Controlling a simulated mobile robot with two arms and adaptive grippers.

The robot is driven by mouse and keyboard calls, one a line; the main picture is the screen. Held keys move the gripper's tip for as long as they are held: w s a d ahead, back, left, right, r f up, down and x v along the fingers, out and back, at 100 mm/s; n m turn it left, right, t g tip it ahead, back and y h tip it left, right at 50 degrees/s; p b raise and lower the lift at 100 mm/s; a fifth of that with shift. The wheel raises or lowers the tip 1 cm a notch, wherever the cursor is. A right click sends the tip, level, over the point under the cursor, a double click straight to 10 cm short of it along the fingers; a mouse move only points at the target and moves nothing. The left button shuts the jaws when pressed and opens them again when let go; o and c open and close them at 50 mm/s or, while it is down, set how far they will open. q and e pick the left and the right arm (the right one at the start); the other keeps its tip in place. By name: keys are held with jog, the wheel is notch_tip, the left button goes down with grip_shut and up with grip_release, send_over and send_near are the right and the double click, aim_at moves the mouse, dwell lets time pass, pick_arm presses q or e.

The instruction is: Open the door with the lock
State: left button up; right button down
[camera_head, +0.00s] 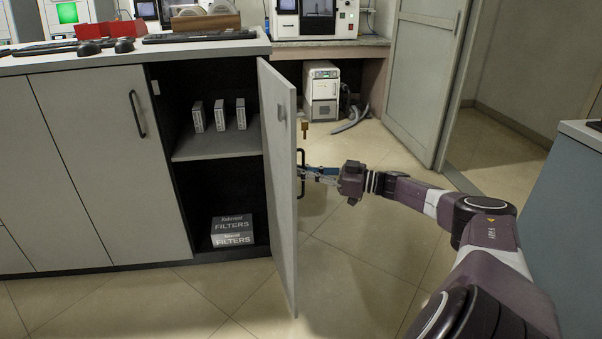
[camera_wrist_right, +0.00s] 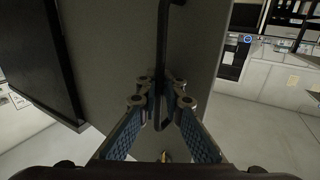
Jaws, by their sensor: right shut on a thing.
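The grey cabinet door (camera_head: 279,185) stands swung wide open in the head view, its edge toward me. A brass-coloured lock (camera_head: 305,130) shows on its outer side, above the black handle (camera_head: 301,172). My right gripper (camera_head: 304,172) reaches in from the right and is shut on that handle. In the right wrist view the fingers (camera_wrist_right: 162,98) close around the dark handle bar (camera_wrist_right: 163,55) against the door panel (camera_wrist_right: 200,60). My left gripper is in neither view.
The open cabinet holds several small white boxes on its shelf (camera_head: 216,146) and filter boxes (camera_head: 232,231) at the bottom. A closed cabinet door (camera_head: 107,170) is to the left. A small white machine (camera_head: 321,90) stands on the floor behind. The floor right of the door is clear.

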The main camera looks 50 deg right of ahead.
jog(key=shift+a+f, duration=0.1)
jog(key=shift+f, duration=0.05)
jog(key=c, duration=2.4)
grip_release()
jog(key=shift+s, duration=0.15)
jog(key=v, duration=1.2)
